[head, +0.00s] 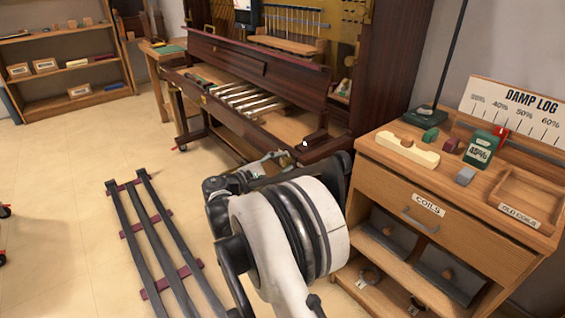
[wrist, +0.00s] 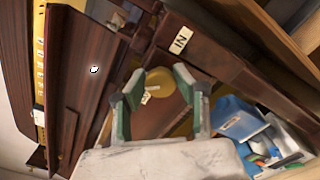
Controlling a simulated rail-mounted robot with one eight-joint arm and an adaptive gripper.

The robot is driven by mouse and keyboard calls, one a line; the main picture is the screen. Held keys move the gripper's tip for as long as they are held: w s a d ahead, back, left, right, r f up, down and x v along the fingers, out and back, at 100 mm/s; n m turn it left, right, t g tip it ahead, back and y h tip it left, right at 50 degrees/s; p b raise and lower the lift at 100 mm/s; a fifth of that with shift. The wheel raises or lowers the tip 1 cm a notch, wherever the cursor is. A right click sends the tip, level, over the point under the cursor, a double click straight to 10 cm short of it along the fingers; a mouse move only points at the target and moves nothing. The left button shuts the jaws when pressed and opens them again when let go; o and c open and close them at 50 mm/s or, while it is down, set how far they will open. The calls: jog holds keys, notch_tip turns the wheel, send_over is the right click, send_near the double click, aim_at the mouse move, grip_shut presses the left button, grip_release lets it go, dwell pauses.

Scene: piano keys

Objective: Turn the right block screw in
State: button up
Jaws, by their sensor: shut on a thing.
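In the wrist view a round brass screw head (wrist: 163,83) sits between the two green-padded fingers of my gripper (wrist: 158,82), which is shut on it. A small pale tag (wrist: 147,98) shows beside it. A white label reading "IN" (wrist: 181,40) is on the dark wood just beyond. In the head view my gripper (head: 268,165) is low at the right front end of the piano (head: 250,75), below the dark right block (head: 318,138). My arm hides the screw in that view.
A wooden cabinet (head: 440,200) with a "COILS" drawer stands close on the right of my arm. A blue bin (wrist: 238,118) of small items shows in the wrist view. Dark rails with red crosspieces (head: 150,235) lie on the floor at the left, with open floor beyond.

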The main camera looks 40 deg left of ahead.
jog(key=m, duration=0.6)
jog(key=shift+f, duration=0.1)
jog(key=m, duration=0.6)
jog(key=shift+f+m, duration=0.1)
jog(key=shift+m, duration=0.3)
jog(key=m, duration=1.2)
jog(key=shift+a+f+m, duration=0.1)
jog(key=shift+a+m, duration=0.05)
jog(key=shift+m, duration=0.25)
jog(key=o, duration=1.1)
jog(key=shift+o, duration=0.2)
